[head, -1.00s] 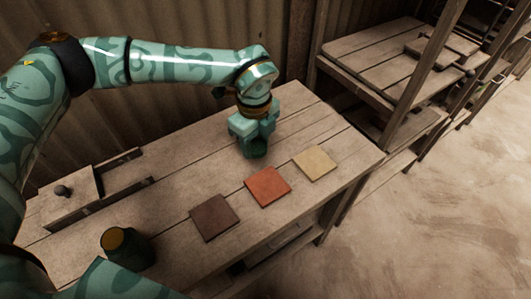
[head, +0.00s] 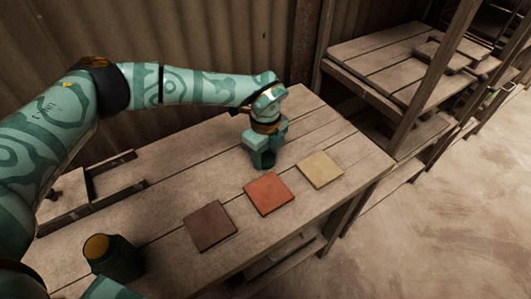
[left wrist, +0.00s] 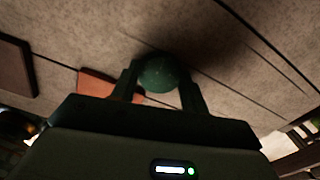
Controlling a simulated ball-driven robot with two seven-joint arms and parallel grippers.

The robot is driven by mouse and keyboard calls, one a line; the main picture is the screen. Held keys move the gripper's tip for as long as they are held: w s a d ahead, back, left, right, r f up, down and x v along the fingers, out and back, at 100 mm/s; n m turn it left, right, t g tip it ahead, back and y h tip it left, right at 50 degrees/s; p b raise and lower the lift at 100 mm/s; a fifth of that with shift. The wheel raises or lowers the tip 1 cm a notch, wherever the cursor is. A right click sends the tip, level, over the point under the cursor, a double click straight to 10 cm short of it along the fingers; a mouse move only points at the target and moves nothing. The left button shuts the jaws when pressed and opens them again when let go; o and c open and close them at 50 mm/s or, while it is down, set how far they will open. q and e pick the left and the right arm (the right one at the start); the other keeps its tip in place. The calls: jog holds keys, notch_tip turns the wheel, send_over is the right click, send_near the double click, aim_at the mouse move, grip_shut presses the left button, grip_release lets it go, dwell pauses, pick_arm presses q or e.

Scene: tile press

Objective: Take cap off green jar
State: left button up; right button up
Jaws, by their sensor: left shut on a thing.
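My left gripper (head: 264,160) is over the table beyond the coloured tiles, pointing down. It is shut on a round green thing (left wrist: 160,74), which shows between the two fingers in the left wrist view. Its rounded top faces that camera. I cannot tell whether it is the cap alone or the cap on the green jar, because the gripper hides what is below. My right gripper is not in view.
Brown (head: 210,225), red (head: 269,194) and cream (head: 320,170) tiles lie in a row on the wooden table (head: 165,205). A low wooden tray (head: 118,178) is at the back left. A wooden shelf (head: 375,60) stands beyond the right end.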

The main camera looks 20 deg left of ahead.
aim_at(265, 158)
pick_arm(q)
jog(key=o, duration=1.1)
notch_tip(265, 158, up, 12)
jog(key=p, duration=0.3)
jog(key=shift+r, duration=0.1)
